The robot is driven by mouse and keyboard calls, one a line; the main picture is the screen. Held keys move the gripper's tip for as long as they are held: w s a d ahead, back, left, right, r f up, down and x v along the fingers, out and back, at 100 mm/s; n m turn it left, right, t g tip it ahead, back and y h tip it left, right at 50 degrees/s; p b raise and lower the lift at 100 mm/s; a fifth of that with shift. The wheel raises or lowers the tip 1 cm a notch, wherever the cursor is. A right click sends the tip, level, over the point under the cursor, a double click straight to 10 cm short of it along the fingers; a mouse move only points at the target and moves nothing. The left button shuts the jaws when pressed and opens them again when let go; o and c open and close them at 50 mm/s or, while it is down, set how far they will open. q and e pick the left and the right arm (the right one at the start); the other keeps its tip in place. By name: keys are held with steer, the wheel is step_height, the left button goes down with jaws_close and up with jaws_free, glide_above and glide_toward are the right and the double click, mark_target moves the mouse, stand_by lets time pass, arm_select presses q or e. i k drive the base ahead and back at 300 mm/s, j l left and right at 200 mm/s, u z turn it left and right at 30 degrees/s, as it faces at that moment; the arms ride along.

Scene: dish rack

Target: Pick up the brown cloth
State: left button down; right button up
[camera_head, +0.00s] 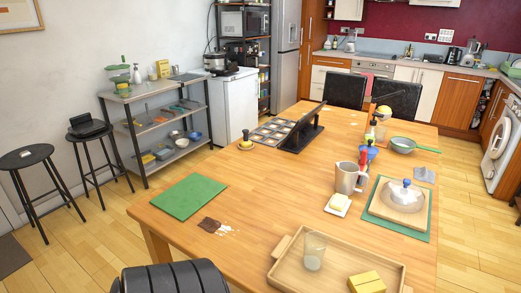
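A small dark brown cloth (210,225) lies flat on the wooden table (265,200), near its front left edge. White specks or a spill (229,231) lie right beside it on the table. Nothing covers the cloth from this view. Neither my left nor my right gripper is in view.
A green mat (189,197) lies behind the cloth to the left. A wooden tray (284,272) with a glass (315,252) and a yellow block (366,282) is to the right. A black ridged form (172,279), possibly a chair back, stands in front. Table between cloth and tray is clear.

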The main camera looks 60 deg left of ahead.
mark_target(209, 225)
steer(key=u, duration=2.45)
steer(key=l+u, duration=0.3)
steer(key=k+j, duration=0.05)
steer(key=j, duration=0.05)
